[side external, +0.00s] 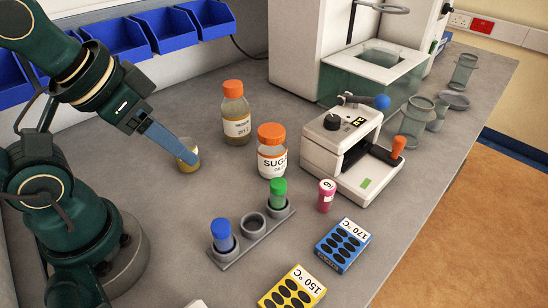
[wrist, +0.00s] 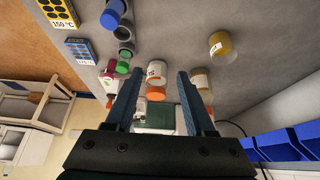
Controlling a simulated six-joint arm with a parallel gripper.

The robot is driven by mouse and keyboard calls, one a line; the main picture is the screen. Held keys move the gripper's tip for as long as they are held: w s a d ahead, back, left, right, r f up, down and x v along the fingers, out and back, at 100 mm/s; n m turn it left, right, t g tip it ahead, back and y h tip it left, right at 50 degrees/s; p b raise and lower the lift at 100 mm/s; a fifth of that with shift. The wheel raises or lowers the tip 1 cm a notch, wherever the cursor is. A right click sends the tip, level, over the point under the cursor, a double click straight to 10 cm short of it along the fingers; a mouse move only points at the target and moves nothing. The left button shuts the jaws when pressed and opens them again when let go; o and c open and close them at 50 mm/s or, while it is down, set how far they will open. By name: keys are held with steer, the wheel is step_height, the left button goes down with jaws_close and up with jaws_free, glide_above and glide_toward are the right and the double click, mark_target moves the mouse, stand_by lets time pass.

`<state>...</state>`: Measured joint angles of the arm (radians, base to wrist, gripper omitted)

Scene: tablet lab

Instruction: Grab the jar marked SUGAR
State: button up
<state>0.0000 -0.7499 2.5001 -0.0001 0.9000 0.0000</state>
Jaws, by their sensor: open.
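The jar marked SUGAR (side external: 271,163) is white with an orange lid and stands upright mid-bench in the side view. It also shows in the wrist view as a white jar (wrist: 157,71), seen between my fingers but farther out. My gripper (side external: 190,158) is left of the jar and apart from it, angled down with its blue fingers. The wrist view shows the fingers (wrist: 159,74) spread wide with nothing held. The jar's label is partly turned away in the side view.
A similar orange-capped bottle (side external: 236,120) stands behind the jar. A yellow-filled beaker (side external: 188,165) overlaps my fingertips in the side view. A tube rack (side external: 258,234) with blue and green-capped tubes stands in front, a pink tube (side external: 326,195) and white device (side external: 347,150) to the right.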

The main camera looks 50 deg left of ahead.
steer(key=o, duration=0.5)
